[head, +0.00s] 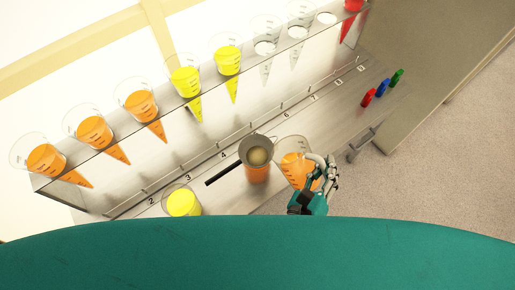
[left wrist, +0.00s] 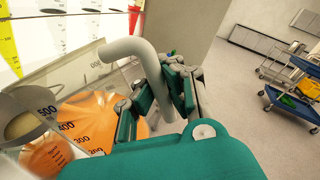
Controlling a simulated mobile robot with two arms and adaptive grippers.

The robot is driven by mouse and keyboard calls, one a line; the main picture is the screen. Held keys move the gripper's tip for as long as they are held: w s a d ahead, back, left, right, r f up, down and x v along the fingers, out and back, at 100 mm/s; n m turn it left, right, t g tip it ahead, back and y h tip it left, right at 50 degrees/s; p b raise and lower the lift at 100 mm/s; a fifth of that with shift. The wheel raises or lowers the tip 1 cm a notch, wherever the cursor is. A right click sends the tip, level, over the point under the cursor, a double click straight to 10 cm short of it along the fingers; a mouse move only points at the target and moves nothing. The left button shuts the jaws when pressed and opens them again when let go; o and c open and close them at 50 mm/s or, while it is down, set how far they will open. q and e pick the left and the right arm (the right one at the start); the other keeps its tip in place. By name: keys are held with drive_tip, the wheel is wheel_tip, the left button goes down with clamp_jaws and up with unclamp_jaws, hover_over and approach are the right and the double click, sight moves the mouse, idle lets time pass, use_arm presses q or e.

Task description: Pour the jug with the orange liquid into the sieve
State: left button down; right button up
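The clear jug with orange liquid (head: 290,163) is at the right of the sieve in the head view. My left gripper (head: 312,187) is shut on its pale curved handle, which runs between the fingers in the left wrist view (left wrist: 133,47). The sieve (head: 256,142), with a black handle pointing lower left, sits over a vessel with orange in it (head: 257,174). The jug's rim is close beside the sieve; I cannot tell whether they touch. No stream of liquid shows. The sieve also shows at the left of the left wrist view (left wrist: 18,112). My right gripper is out of view.
A jug of yellow liquid (head: 182,203) stands left of the sieve. A raised rack (head: 112,143) behind holds several cones with orange, yellow, clear and red contents. Red, blue (head: 382,88) and green small items lie at the right end of the numbered shelf.

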use_arm(q)
drive_tip(key=s+d+f+m+b, duration=0.3)
drive_tip(key=d+f+m+b, duration=0.1)
drive_tip(key=m, duration=0.3)
drive_tip(key=shift+f+t+h+b, duration=0.3)
drive_tip(key=shift+f+h+b, duration=0.1)
drive_tip(key=shift+f+b, duration=0.15)
drive_tip(key=shift+s, duration=0.15)
idle(4.8)
